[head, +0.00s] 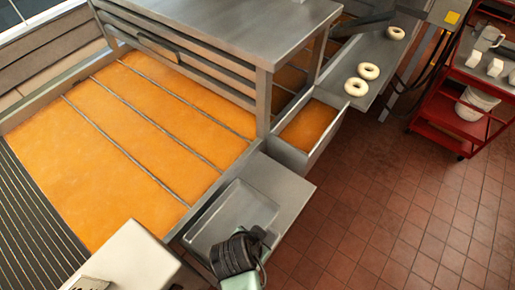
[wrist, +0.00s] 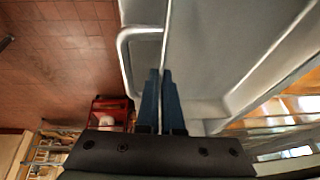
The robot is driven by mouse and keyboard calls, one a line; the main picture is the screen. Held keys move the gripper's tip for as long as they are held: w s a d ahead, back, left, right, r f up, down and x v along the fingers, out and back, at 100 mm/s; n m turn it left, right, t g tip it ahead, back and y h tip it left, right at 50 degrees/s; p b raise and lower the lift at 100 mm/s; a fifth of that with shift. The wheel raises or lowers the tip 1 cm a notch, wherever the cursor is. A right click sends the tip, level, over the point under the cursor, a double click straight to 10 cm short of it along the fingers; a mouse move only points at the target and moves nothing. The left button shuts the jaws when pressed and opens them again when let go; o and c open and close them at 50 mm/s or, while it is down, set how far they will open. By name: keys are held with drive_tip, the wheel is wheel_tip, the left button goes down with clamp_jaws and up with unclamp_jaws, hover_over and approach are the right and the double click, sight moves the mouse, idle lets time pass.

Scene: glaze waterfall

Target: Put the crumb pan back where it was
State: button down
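The crumb pan (head: 228,212) is a shallow grey metal tray on the steel ledge at the lower middle of the head view. In the wrist view its bare metal floor (wrist: 195,50) fills the right side, with a thin rim and a loop handle (wrist: 125,50) at left. My gripper (head: 257,236) is at the pan's near right corner in the head view. In the wrist view the blue fingers of my gripper (wrist: 161,72) are close together, one on each side of the thin rim. The exact contact is partly hidden.
A wide orange glaze bath (head: 140,125) with thin bars lies left, under a steel hood (head: 230,25). A narrow bin (head: 305,125) of orange stuff stands beyond the ledge. Several pale doughnuts (head: 368,71) lie on a steel chute. A red cart (head: 465,110) stands far right; tiled floor between is clear.

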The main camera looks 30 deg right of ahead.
drive_tip(key=c, duration=1.1)
unclamp_jaws()
drive_tip(key=shift+f, duration=0.1)
drive_tip(key=shift+o, duration=0.2)
